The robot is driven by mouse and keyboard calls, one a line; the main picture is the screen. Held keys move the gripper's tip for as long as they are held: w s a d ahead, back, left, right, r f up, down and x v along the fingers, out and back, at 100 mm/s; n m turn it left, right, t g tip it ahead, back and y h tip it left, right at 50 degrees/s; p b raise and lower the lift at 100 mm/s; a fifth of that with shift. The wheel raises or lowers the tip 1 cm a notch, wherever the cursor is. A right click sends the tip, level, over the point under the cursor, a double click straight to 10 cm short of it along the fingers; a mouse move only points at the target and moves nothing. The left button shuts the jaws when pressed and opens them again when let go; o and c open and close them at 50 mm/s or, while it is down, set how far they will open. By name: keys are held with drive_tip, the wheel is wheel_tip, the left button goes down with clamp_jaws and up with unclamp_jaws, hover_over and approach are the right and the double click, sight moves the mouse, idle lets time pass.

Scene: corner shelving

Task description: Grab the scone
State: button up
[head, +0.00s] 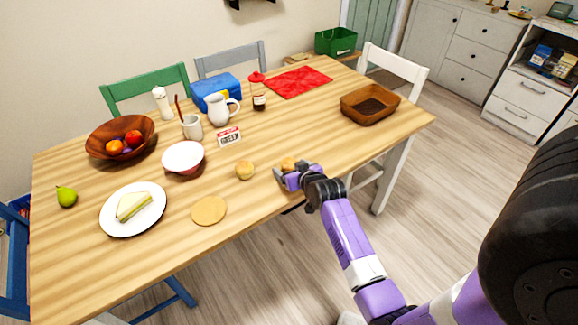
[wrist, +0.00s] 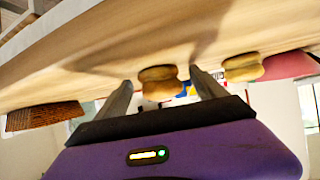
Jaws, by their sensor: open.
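Two small round golden-brown baked pieces sit on the wooden table (head: 330,115); both look like scones. One scone (head: 288,164) is right at my gripper (head: 286,175), partly hidden behind it in the head view. In the wrist view, which looks upside down, this scone (wrist: 158,74) shows between the two fingers of my open gripper (wrist: 160,80), near their tips. I cannot tell whether the fingers touch it. The other baked piece (head: 245,171) stands a little to the left in the head view and just outside the right finger in the wrist view (wrist: 242,67).
A flat round tan disc (head: 209,211), a white bowl (head: 183,157) and a sandwich plate (head: 133,228) lie to the left. A small red-and-white box (head: 229,138) stands behind. A brown wooden tray (head: 389,113) sits to the right. The table's front edge is close below my gripper.

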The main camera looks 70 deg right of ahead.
drive_tip(key=c, duration=1.5)
